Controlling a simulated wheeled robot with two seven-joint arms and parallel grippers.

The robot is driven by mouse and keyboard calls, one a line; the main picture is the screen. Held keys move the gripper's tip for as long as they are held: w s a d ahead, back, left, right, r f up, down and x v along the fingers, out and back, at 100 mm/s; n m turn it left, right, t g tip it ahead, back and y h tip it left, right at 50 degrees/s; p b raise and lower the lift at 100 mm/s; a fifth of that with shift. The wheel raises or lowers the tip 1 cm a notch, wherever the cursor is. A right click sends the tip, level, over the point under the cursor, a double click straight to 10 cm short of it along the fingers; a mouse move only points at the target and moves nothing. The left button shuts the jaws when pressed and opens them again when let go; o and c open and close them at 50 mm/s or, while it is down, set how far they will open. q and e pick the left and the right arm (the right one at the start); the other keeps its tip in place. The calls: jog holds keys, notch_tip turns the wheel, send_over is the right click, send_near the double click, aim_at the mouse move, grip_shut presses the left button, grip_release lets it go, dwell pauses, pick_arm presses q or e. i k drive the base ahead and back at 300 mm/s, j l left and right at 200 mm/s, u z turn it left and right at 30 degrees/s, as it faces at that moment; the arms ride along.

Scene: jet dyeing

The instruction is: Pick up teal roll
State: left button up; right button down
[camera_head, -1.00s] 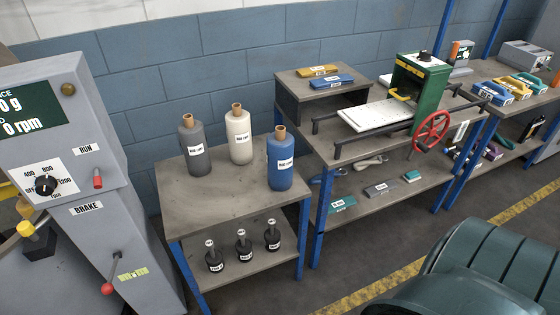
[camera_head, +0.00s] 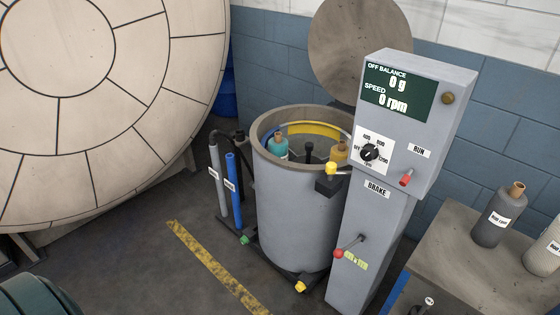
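A teal roll (camera_head: 277,147) with a brown core end stands inside the open grey drum (camera_head: 300,200), at its left side. Its lower part is hidden by the drum's rim. A yellow-orange roll (camera_head: 339,152) stands in the same drum at the right, partly hidden by the control panel. A dark spindle (camera_head: 309,150) shows between them. Neither of my grippers shows in the head view.
The control panel (camera_head: 410,125) stands against the drum's right side, reading 0 g and 0 rpm. The round lid (camera_head: 360,45) is raised behind. A table (camera_head: 450,255) with a grey roll (camera_head: 497,217) and a white roll (camera_head: 545,250) stands at right.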

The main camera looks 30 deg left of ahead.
aim_at(278, 145)
jog(key=i+j, duration=0.2)
jog(key=j, duration=0.15)
jog(key=i+j+z, duration=0.1)
jog(key=i+j, duration=0.25)
jog(key=j, duration=0.3)
jog(key=i+j, duration=0.2)
jog(key=j, duration=0.15)
jog(key=i+j+z, duration=0.1)
jog(key=j, duration=0.25)
jog(key=i+j, duration=0.25)
jog(key=j+z, duration=0.05)
jog(key=j, duration=0.05)
